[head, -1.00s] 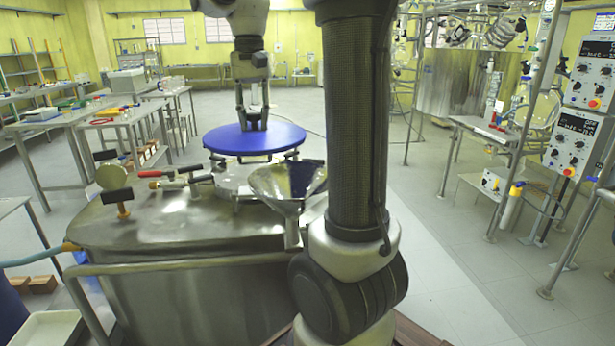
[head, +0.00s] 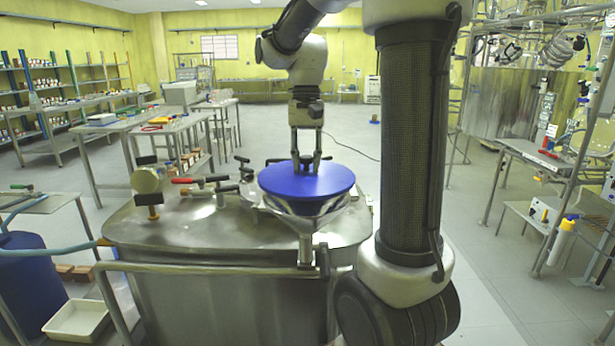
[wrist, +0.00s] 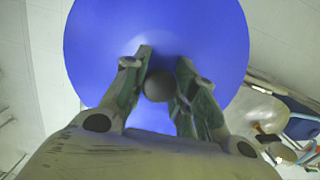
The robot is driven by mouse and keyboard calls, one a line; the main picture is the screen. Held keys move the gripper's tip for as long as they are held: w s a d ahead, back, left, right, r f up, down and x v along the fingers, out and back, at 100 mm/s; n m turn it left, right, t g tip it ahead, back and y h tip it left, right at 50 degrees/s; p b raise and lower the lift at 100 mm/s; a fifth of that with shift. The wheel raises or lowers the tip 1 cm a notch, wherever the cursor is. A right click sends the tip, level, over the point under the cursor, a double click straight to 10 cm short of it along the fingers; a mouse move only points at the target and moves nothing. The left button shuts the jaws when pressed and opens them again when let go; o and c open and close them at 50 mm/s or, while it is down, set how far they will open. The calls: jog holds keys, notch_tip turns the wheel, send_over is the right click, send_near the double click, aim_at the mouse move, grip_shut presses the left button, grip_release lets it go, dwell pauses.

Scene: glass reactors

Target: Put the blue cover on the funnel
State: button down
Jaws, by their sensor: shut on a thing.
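The blue cover (head: 306,182) is a flat round disc, held roughly level at the mouth of the metal funnel (head: 303,220). It spans the funnel's top and hides most of the rim; I cannot tell whether it touches the rim all round. My gripper (head: 306,164) points down above the cover's middle, shut on its knob. In the wrist view the dark round knob (wrist: 158,86) sits between my fingers (wrist: 160,75), with the blue disc (wrist: 100,40) spread behind it. The funnel does not show clearly there.
The funnel stands on a steel vessel (head: 200,235) with a rail along its front. Valves with red and black handles (head: 195,180) and a round sight piece (head: 147,181) rise at its left. A white tray (head: 78,320) lies at the lower left. A lab bench stands further back.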

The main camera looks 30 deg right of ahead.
aim_at(306, 174)
jog(key=shift+f, duration=1.75)
jog(key=shift+f, duration=0.1)
jog(key=c, duration=1.1)
grip_release()
jog(key=shift+c, duration=0.2)
